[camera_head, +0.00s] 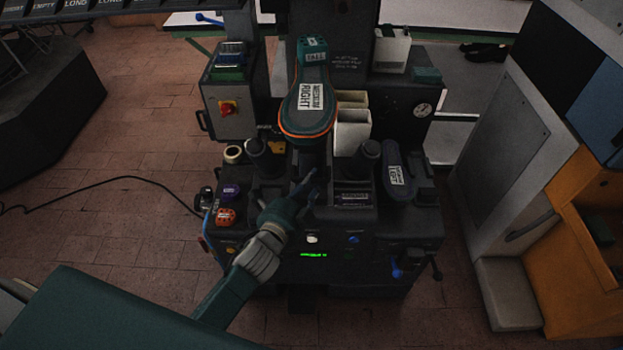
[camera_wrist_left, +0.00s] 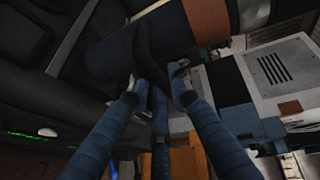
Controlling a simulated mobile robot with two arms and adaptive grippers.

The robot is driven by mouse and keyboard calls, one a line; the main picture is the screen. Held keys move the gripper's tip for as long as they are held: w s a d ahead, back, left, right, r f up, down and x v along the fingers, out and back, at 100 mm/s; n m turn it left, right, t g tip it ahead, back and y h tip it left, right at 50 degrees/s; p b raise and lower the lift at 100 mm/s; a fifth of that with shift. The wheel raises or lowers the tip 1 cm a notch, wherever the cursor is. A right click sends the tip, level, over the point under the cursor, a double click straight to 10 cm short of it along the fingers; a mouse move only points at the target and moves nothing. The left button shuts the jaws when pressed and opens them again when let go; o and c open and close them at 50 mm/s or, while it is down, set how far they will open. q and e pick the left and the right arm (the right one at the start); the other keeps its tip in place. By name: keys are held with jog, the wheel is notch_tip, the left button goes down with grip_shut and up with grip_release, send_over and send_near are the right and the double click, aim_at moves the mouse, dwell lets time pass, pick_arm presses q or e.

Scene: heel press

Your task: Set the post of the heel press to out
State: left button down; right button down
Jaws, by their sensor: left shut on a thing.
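The heel press (camera_head: 325,225) is a dark machine in the middle of the head view. My left gripper (camera_head: 306,187) reaches in at the front of the press, just below the last. In the left wrist view its blue fingers (camera_wrist_left: 155,92) close around a dark, curved handle-like part (camera_wrist_left: 150,50). I cannot tell how this part joins the post. My right gripper is not in view.
Dark cylinders (camera_head: 264,158) flank the post area. A second labelled last (camera_head: 396,172) lies at the right. An orange cabinet (camera_head: 580,240) stands at the right.

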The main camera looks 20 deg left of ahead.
pick_arm(q)
jog(key=c, duration=1.6)
grip_release()
jog(key=shift+s+f, duration=0.15)
jog(key=shift+s, duration=0.1)
jog(key=v, duration=1.2)
jog(key=shift+s+d, duration=0.1)
jog(key=s+a+f+n+g, duration=0.1)
jog(key=s+f+n+g, duration=0.2)
jog(key=f, duration=0.8)
jog(key=s+a+f+n+g+y, duration=0.15)
jog(key=s+f, duration=0.35)
jog(key=f, duration=0.6)
jog(key=s+f+n+g, duration=0.3)
jog(key=f, duration=0.8)
jog(key=s+a+f+n+g, duration=0.1)
jog(key=s+f+n+g, duration=0.1)
jog(key=s+f, duration=0.4)
jog(key=s+f+n+g, duration=0.2)
jog(key=s+f, duration=0.3)
jog(key=s, duration=0.7)
jog(key=s+a+f+n+g, duration=0.1)
jog(key=s+f+n+g, duration=0.2)
jog(key=s+f, duration=0.3)
jog(key=shift+s+a+f+n+y, duration=0.2)
jog(key=shift+s+n, duration=0.2)
jog(key=shift+s, duration=0.35)
jog(key=shift+s+a+f+n+y, duration=0.15)
jog(key=shift+s+n, duration=0.2)
jog(key=shift+s, duration=0.35)
